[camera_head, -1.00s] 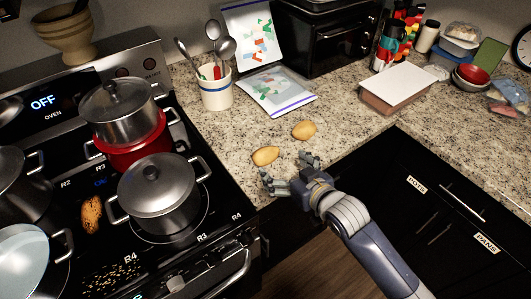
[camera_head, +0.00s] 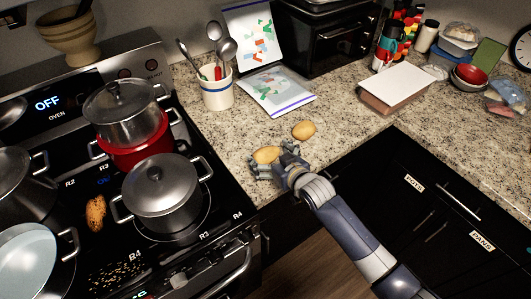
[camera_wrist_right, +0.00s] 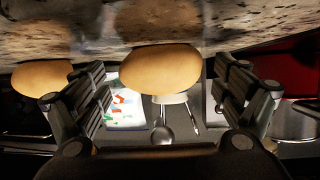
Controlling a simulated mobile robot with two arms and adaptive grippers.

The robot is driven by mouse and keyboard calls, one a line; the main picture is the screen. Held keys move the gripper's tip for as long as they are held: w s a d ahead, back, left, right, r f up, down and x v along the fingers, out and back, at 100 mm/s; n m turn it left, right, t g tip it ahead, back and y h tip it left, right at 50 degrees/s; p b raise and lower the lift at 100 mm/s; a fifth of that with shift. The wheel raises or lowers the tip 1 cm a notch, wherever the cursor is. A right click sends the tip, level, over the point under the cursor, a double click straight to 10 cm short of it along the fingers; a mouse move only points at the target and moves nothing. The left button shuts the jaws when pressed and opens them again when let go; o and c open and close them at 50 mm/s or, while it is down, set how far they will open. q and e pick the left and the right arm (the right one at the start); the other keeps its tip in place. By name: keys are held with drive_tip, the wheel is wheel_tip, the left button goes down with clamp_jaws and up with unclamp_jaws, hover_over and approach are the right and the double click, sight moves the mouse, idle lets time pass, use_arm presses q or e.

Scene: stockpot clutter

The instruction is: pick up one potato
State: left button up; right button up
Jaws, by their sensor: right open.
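Two tan potatoes lie on the speckled counter. The near potato (camera_head: 266,155) is between the spread fingers of my right gripper (camera_head: 272,161), which partly covers it in the head view. In the right wrist view this potato (camera_wrist_right: 160,69) sits between the two open fingers (camera_wrist_right: 162,90), with a visible gap on each side. The far potato (camera_head: 304,130) lies just behind and to the right, clear of the gripper; it also shows at the left of the right wrist view (camera_wrist_right: 40,77). My left gripper is out of view.
The stove with a lidded grey pot (camera_head: 162,190) is to the left. A utensil crock (camera_head: 217,94) and a plastic bag (camera_head: 277,92) stand behind. A white-topped box (camera_head: 394,85) is to the right. Counter around the potatoes is clear.

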drive_tip(key=shift+w+a, duration=0.1)
drive_tip(key=shift+w, duration=0.05)
drive_tip(key=shift+c, duration=0.2)
drive_tip(key=c, duration=1.1)
